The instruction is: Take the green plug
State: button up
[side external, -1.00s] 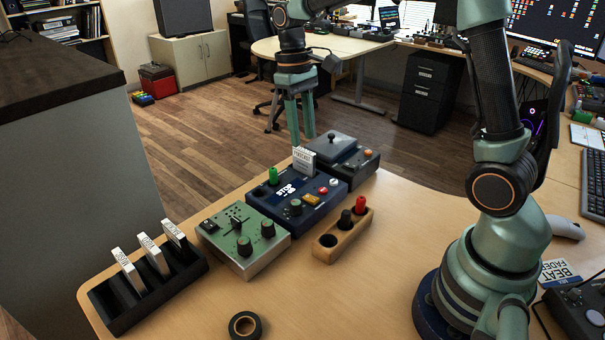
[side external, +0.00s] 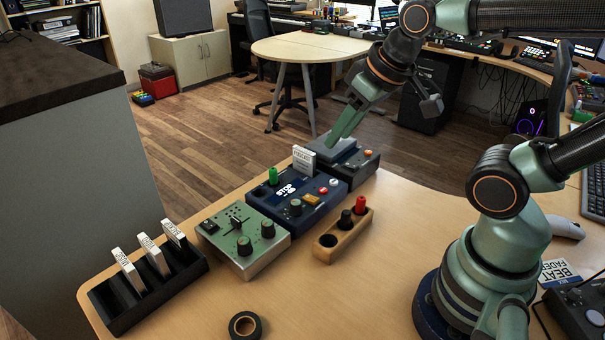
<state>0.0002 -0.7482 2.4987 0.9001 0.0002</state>
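The green plug (side external: 273,176) stands upright in the back left of the blue box (side external: 320,207), in the middle of the row of devices. My gripper (side external: 334,142) points down and to the left over the grey joystick box (side external: 352,170), to the right of and behind the plug. Its green fingers overlap in this view, so their gap does not show. The tips cover the spot of the joystick knob; whether they touch it I cannot tell. The gripper is apart from the green plug.
A wooden block (side external: 343,237) holds a black and a red plug and has one empty hole. A white card (side external: 304,160) stands in the blue box.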

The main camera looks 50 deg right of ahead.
jog(key=shift+o, duration=0.3)
jog(key=shift+o, duration=1.4)
jog(key=m+g, duration=0.6)
jog(key=m, duration=0.9)
send_over(273, 169)
notch_tip(273, 169, down, 7)
notch_tip(273, 169, down, 12)
jog(key=shift+f, duration=0.1)
